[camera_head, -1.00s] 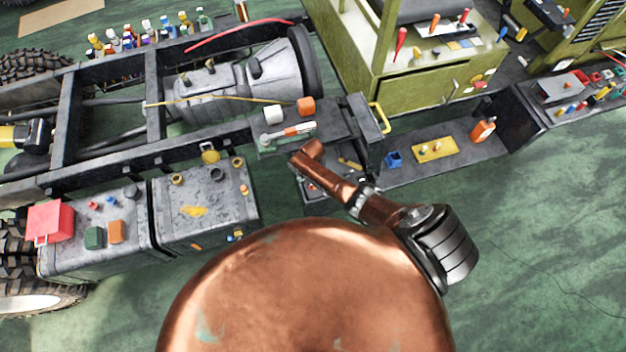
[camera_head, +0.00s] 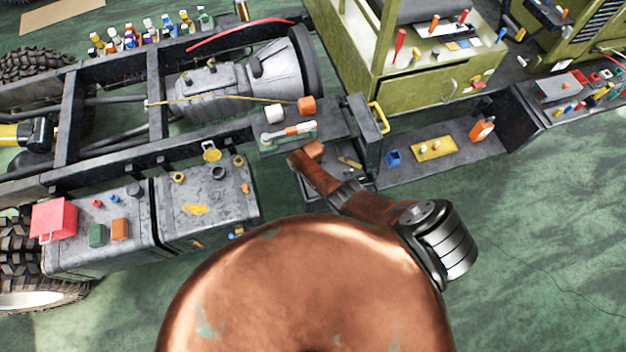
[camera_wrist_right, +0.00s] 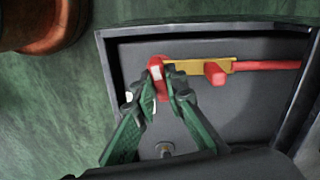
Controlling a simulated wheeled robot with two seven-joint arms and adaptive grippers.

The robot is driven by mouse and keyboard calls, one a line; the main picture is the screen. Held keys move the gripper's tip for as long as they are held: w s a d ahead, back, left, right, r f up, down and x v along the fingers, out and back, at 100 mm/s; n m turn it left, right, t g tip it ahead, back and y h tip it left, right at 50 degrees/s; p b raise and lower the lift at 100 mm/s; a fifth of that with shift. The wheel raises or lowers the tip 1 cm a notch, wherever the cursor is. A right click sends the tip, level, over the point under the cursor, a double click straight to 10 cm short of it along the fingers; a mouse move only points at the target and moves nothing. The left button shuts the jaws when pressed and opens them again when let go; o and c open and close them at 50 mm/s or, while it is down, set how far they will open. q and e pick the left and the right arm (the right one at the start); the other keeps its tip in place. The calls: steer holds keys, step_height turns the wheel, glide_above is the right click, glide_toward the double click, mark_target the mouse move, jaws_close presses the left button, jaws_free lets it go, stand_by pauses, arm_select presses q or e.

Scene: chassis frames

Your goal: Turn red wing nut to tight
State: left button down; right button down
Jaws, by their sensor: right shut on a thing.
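In the right wrist view a red wing nut (camera_wrist_right: 156,68) stands upright at the left end of a yellow bracket (camera_wrist_right: 195,64) in a dark tray. My right gripper (camera_wrist_right: 163,84) has its green fingers closed around the lower part of the nut, and the top of the nut shows above the fingertips. The fingers hide the nut's base, so I cannot tell how far it is seated. In the head view my right arm reaches to the tray, where the bracket's yellow (camera_head: 350,163) shows; the arm hides the gripper there. My left gripper is in neither current view.
A red block (camera_wrist_right: 215,73) and a red rod (camera_wrist_right: 265,65) lie on or beside the bracket. The tray's raised rim (camera_wrist_right: 110,75) borders the work spot. A chassis rail with a white-handled tool (camera_head: 288,133) lies close behind my arm. Green floor is open at right.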

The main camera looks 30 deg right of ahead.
stand_by(0.5)
steer(key=c, duration=2)
jaws_free()
steer(key=shift+o, duration=0.2)
steer(key=shift+r, duration=0.1)
steer(key=shift+a+r, duration=0.1)
steer(key=shift+r, duration=0.35)
step_height(320, 180, up, 11)
